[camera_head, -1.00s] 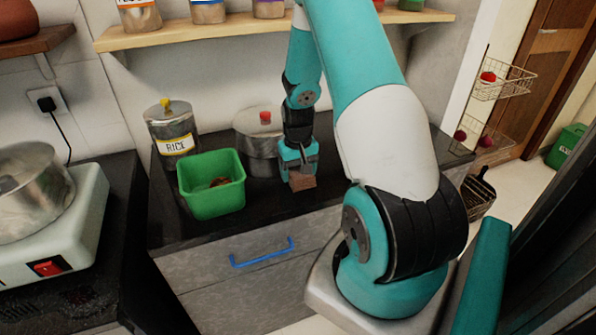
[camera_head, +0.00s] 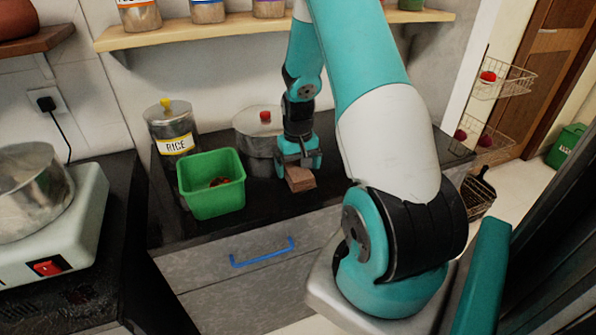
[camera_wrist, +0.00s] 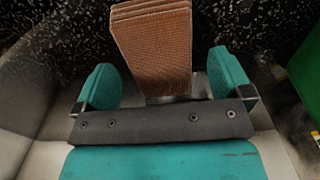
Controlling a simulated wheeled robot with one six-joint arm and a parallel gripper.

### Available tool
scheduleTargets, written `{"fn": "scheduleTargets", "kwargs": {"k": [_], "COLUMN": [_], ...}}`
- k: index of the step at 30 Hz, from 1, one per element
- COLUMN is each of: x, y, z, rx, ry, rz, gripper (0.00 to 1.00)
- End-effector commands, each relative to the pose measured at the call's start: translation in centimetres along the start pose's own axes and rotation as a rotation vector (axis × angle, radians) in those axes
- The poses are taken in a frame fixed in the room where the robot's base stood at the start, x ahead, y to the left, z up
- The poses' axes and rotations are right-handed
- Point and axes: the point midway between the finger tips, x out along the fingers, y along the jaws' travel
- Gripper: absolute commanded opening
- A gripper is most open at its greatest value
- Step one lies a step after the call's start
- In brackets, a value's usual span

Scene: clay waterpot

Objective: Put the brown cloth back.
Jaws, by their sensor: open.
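The brown cloth (camera_head: 300,180) is a folded, layered pad at the front of the dark counter. In the wrist view the cloth (camera_wrist: 156,45) extends outward between the two teal fingers. My gripper (camera_head: 299,162) points down over the cloth. Its fingers are open, and the wrist view of my gripper (camera_wrist: 165,80) shows a gap on either side of the cloth. Whether the cloth lies fully flat on the counter is hard to tell.
A green bin (camera_head: 212,190) stands left of the cloth with something reddish inside. A steel pot (camera_head: 258,143) is behind my gripper, and a RICE canister (camera_head: 171,130) stands back left. A drawer with a blue handle (camera_head: 262,254) is below the counter. A shelf (camera_head: 230,32) runs above.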

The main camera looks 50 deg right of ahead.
Motion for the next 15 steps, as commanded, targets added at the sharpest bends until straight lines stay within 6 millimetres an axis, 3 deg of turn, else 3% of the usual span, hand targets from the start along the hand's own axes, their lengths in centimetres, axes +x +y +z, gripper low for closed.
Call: {"fn": "scheduleTargets", "kwargs": {"k": [9, 15], "x": [-7.1, -9.6], "y": [0.0, 0.0], "z": [-0.1, 0.0], "rx": [0.000, 0.000], "ry": [0.005, 0.002], "rz": [0.000, 0.000], "gripper": [0.97, 0.97]}}
